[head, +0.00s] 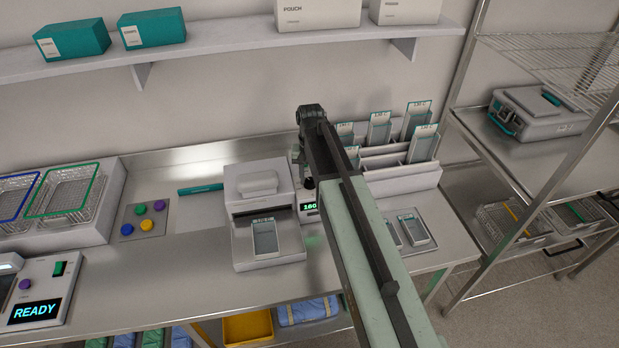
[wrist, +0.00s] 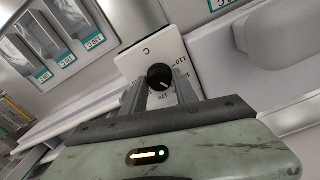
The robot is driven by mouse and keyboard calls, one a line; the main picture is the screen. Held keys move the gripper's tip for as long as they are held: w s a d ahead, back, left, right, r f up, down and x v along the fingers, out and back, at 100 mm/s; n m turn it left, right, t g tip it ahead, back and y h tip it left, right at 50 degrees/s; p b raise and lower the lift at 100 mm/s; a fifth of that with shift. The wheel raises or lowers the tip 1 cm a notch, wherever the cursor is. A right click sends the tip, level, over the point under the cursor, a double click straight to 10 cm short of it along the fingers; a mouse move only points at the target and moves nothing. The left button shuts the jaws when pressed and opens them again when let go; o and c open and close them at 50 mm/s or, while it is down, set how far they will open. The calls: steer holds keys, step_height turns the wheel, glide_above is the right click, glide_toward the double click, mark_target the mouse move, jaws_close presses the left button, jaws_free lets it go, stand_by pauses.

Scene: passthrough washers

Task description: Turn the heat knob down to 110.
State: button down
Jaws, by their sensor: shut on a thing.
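The heat knob (wrist: 159,77) is a round black knob with a pale pointer line, on a white panel (wrist: 141,57) marked "C" with printed numbers around it, 110 among them. In the wrist view my gripper (wrist: 161,84) has its two grey fingers on either side of the knob, shut on it. The exact number under the pointer is hard to read. A small green display (head: 310,206) beside the arm appears to read 180.
A sealer-like white machine (head: 262,188) with a grey tray (head: 265,238) stands left of my arm. A rack of pouches (head: 400,178) stands behind and right. Another console (head: 38,300) shows READY at the far left. Bare counter (head: 190,250) lies between.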

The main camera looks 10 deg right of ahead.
mark_target(310, 180)
steer(key=n, duration=1.3)
steer(key=shift+n, duration=0.4)
stand_by(0.3)
steer(key=c, duration=1)
jaws_free()
steer(key=shift+o, duration=0.2)
steer(key=shift+r, duration=0.15)
step_height(310, 180, up, 8)
steer(key=p, duration=0.8)
steer(key=shift+f, duration=0.25)
